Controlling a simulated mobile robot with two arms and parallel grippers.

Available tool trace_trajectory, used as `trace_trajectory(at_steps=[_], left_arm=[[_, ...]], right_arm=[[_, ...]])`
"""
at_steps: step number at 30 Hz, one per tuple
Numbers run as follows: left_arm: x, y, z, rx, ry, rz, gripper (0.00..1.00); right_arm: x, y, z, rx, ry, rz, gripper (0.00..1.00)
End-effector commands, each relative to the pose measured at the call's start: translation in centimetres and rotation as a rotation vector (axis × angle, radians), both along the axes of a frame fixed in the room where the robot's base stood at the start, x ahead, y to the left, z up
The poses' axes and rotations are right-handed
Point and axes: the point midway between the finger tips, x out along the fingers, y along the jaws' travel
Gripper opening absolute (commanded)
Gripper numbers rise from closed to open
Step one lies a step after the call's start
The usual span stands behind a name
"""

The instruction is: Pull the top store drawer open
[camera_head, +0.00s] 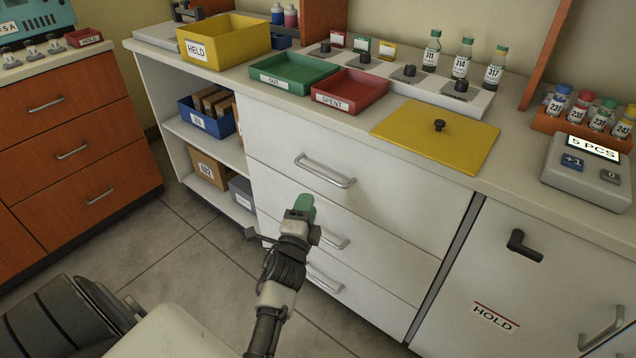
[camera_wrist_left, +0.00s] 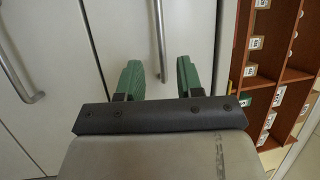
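The white top drawer (camera_head: 390,200) under the counter is flush with the unit and looks shut. Its metal bar handle (camera_head: 325,172) lies level across its front. My left gripper (camera_head: 306,204) is just below and in front of this handle in the head view, green fingers toward the drawer front. In the left wrist view the two green fingers (camera_wrist_left: 157,80) are apart with nothing held. The top handle (camera_wrist_left: 160,40) shows ahead, in line with the gap between them; the exact distance is unclear. My right gripper is not in view.
Lower drawer handles (camera_head: 325,280) stick out below. Open shelves with a blue bin (camera_head: 207,122) are left of the drawers. A door with a black handle (camera_head: 524,245) is at right. The counter holds a green tray (camera_head: 293,73), a red tray (camera_head: 350,92) and a yellow lid (camera_head: 440,140).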

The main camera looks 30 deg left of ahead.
Motion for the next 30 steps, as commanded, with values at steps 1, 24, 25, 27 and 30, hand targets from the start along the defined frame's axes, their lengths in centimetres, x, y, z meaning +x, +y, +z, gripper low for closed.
trace_trajectory(at_steps=[1, 24, 25, 27, 30], left_arm=[[0.6, 0.2, 0.3, 0.003, -0.004, 0.001, 0.36], [9.7, 3.2, 1.9, -0.003, 0.000, -0.001, 0.36], [9.7, 3.2, 1.9, -0.003, 0.000, -0.001, 0.36], [9.7, 3.2, 1.9, -0.003, 0.001, -0.001, 0.36], [9.7, 3.2, 1.8, -0.003, 0.001, -0.001, 0.35]], right_arm=[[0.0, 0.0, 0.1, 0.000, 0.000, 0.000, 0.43], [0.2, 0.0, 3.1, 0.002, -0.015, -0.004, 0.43], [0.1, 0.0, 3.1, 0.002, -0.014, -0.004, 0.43], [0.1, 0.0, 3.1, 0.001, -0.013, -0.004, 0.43], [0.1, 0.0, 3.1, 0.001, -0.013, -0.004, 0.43]])
